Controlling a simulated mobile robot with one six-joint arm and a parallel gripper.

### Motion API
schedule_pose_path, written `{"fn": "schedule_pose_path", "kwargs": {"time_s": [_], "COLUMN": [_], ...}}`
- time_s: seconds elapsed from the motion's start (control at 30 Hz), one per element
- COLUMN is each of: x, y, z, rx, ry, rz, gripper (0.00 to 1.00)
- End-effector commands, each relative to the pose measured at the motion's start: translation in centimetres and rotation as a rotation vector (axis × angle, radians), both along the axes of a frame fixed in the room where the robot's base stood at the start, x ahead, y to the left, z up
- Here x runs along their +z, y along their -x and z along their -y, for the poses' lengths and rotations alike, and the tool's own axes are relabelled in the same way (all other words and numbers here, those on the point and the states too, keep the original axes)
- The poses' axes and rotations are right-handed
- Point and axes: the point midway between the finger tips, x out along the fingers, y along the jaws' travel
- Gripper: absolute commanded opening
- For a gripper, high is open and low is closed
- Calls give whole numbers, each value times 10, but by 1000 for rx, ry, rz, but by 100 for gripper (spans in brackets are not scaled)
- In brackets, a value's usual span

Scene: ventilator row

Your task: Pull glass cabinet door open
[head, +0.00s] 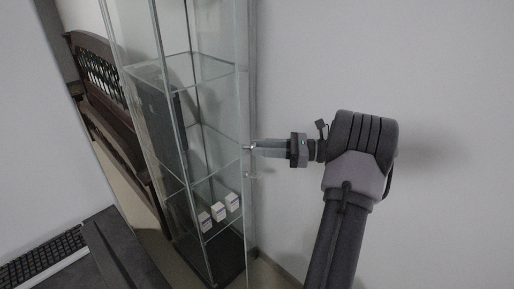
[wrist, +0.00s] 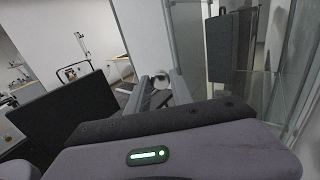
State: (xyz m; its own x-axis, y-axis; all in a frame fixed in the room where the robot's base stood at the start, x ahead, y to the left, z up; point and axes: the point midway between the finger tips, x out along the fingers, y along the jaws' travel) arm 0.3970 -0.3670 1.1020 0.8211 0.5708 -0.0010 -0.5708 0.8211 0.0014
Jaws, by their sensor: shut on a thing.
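The tall glass cabinet (head: 172,120) stands against the wall left of my arm in the head view. Its clear glass door is hard to tell from the other panes, and I cannot tell how far it stands open. My gripper (head: 250,147) reaches in from the right, level, and is shut on a small metal door handle (head: 246,148) at the pane's right edge. In the wrist view the two fingers of my gripper (wrist: 159,88) show beside a shiny rounded part, with glass panes (wrist: 290,70) at the right. The exact grip contact is too small to see.
Several small white boxes (head: 219,212) stand on a lower glass shelf. A small fitting (head: 252,175) sits below the handle. A dark wooden bench (head: 110,90) is behind the cabinet at left. A desk with a keyboard (head: 40,260) is at lower left. Plain wall is at right.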

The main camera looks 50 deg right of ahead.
Motion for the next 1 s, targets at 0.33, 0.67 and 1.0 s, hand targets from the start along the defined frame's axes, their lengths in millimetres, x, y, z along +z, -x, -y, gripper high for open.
{"fn": "schedule_pose_path", "kwargs": {"time_s": [0.33, 0.67, 1.0], "x": [2, 1, 44], "y": [0, 0, 17], "z": [1, 0, -14], "rx": [-1, 0, -3], "ry": [-1, 0, -3], "rz": [4, 2, 1], "gripper": [33, 48, 48]}}
